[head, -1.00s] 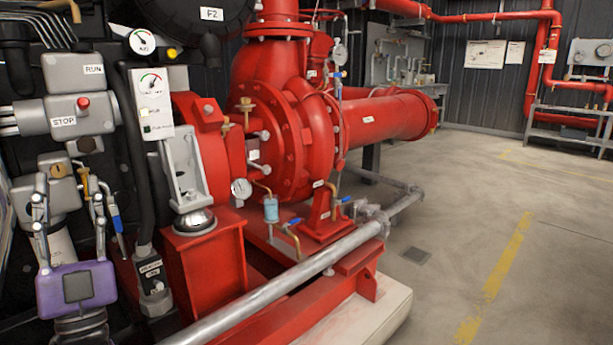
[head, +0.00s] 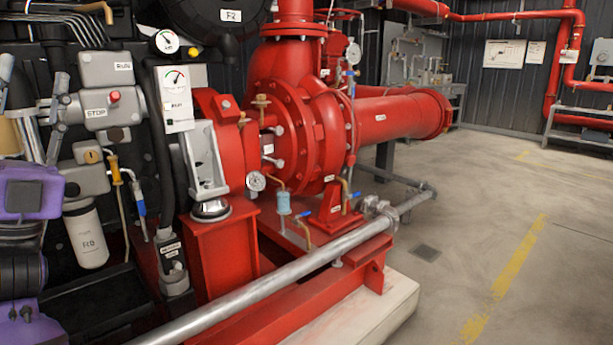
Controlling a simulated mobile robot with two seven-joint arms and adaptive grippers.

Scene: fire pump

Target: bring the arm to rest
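My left gripper (head: 33,100), with a purple body below its grey fingers, is at the left edge of the head view. Its fingers point up and stand apart, with nothing seen between them. Part of it is cut off by the frame edge. It is left of the grey box marked STOP (head: 98,112), and I see no clear contact. My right gripper is not in view.
Close by are the grey RUN box (head: 106,70), a key switch box (head: 84,172), a white ECO canister (head: 87,236) and a white gauge panel (head: 175,98). The red pump (head: 294,130) and a grey pipe (head: 270,285) fill the middle. The floor (head: 500,210) at right is clear.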

